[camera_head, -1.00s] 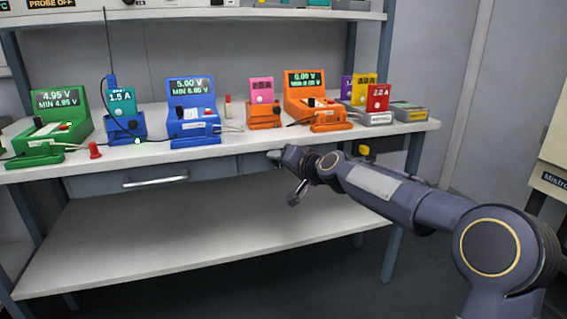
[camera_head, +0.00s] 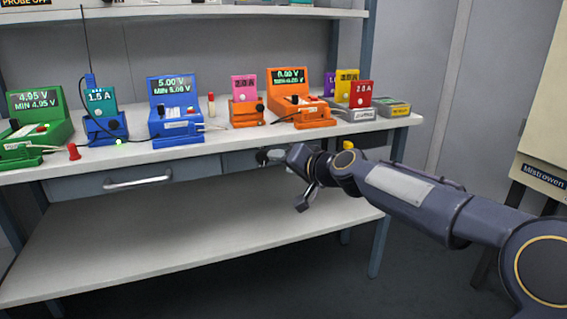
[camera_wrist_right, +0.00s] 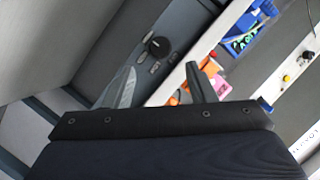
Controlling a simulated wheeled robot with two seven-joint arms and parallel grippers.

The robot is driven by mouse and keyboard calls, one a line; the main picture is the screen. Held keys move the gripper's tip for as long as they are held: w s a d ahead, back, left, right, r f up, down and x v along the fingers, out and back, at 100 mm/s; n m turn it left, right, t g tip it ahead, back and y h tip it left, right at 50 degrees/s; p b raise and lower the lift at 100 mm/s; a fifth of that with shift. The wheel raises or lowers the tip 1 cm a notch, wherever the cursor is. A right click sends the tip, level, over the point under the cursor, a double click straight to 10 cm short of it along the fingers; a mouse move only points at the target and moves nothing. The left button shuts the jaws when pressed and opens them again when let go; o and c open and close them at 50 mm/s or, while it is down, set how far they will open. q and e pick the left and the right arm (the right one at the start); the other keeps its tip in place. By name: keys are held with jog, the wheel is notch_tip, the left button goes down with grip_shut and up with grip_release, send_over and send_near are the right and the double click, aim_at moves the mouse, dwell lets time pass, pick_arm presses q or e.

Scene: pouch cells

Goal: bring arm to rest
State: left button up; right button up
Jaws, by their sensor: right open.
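My right arm (camera_head: 400,185) comes in from the right in the head view and reaches toward the front of the bench. Its gripper (camera_head: 302,178) is in front of the drawer fronts, below the bench top edge. In the right wrist view the two fingers of the right gripper (camera_wrist_right: 158,86) stand apart with nothing between them. My left gripper is in neither view.
The bench top (camera_head: 225,140) holds a green tester (camera_head: 38,120), a blue tester (camera_head: 175,105), an orange tester (camera_head: 300,95) and several coloured cells, including a red one (camera_head: 359,94). A lower shelf (camera_head: 190,235) is bare. A cream cabinet (camera_head: 545,120) stands at right.

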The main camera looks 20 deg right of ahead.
jog(key=s+a+f+n+g+p, duration=0.1)
jog(key=s+f+g+p, duration=0.3)
jog(key=s, duration=0.9)
jog(key=s+f+n+g+h+b, duration=0.15)
jog(key=s+f, duration=0.45)
jog(key=s, duration=0.6)
jog(key=s+a+f+n+g+y+p, duration=0.1)
jog(key=s+f+n+g+p, duration=0.2)
jog(key=s, duration=1)
notch_tip(320, 180, up, 36)
jog(key=m+p, duration=0.1)
jog(key=p, duration=3.6)
jog(key=shift+s+a, duration=0.15)
jog(key=shift+s, duration=0.05)
jog(key=shift+h, duration=0.25)
